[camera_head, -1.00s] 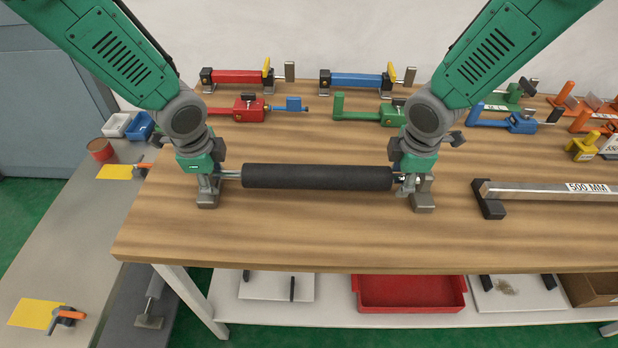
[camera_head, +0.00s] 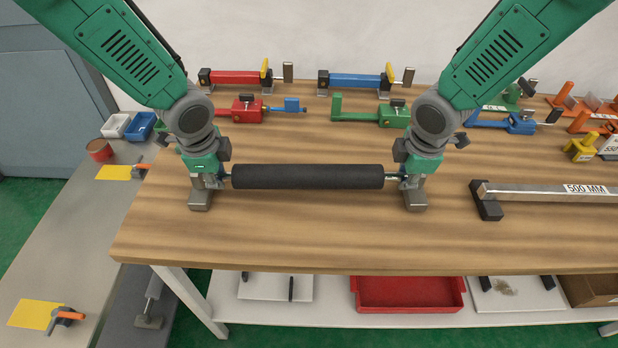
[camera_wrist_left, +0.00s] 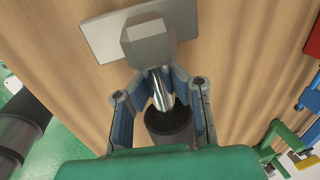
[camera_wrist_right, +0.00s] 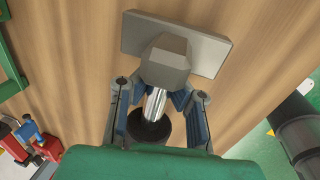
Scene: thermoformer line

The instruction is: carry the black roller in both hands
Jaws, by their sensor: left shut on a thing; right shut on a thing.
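The black roller (camera_head: 307,177) lies level from left to right over the wooden table, with a bright metal shaft and a grey end block at each end. My left gripper (camera_head: 214,180) is shut on its left shaft; the left wrist view shows the shaft (camera_wrist_left: 162,90) between the fingers, beside the grey block (camera_wrist_left: 150,40). My right gripper (camera_head: 402,180) is shut on the right shaft, which shows in the right wrist view (camera_wrist_right: 154,104) beside its grey block (camera_wrist_right: 168,60). I cannot tell whether the blocks touch the table or hang just above it.
The wooden table (camera_head: 330,235) is clear in front of the roller. A metal bar marked 500 MM (camera_head: 540,190) lies to the right. Red (camera_head: 240,108) and green (camera_head: 370,115) clamp-like tools stand behind. A red bin (camera_head: 410,293) is on the shelf below.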

